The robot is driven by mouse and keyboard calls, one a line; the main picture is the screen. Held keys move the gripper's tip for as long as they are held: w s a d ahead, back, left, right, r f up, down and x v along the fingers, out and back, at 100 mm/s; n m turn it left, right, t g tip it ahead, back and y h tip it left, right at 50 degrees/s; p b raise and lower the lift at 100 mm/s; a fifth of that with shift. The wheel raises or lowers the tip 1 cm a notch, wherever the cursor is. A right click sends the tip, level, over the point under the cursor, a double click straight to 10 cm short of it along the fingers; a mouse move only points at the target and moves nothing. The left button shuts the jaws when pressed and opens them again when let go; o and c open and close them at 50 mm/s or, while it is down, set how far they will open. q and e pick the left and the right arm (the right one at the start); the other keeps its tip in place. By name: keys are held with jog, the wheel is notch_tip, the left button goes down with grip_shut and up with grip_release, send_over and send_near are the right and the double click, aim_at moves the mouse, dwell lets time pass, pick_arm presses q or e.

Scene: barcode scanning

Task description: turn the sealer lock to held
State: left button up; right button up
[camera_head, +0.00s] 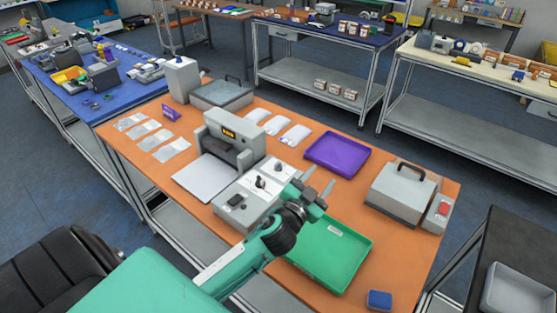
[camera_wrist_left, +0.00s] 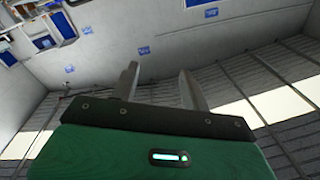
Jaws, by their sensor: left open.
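The grey sealer (camera_head: 232,140) stands on the orange table, with a small lit display on its front. A light grey control box (camera_head: 251,203) sits in front of it, with small dark knobs (camera_head: 260,182) and a black part (camera_head: 236,202) on top. I cannot tell which one is the lock or how it is set. My left gripper (camera_head: 319,180) is open and empty, to the right of the control box and above the table, touching nothing. In the left wrist view its two fingers (camera_wrist_left: 158,72) stand apart against wall and ceiling. My right gripper is not in view.
A green tray (camera_head: 352,240) lies below and right of my left gripper, a purple tray (camera_head: 337,153) behind it. A grey case (camera_head: 397,192) stands at the right, a blue block (camera_head: 379,299) at the front corner. White pouches (camera_head: 172,149) lie at the left.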

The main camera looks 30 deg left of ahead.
pick_arm(q)
jog(key=w+d+r+m+g+h, duration=0.2)
jog(key=w+d+r+m+h, duration=0.5)
jog(key=m+h, duration=0.5)
jog(key=m+g+y, duration=0.2)
jog(key=g+y, duration=1)
jog(key=g, duration=0.5)
send_over(278, 163)
notch_tip(278, 163, down, 4)
jog(key=r, duration=0.1)
notch_tip(278, 163, down, 13)
jog(key=p, duration=0.5)
jog(key=shift+f, duration=0.55)
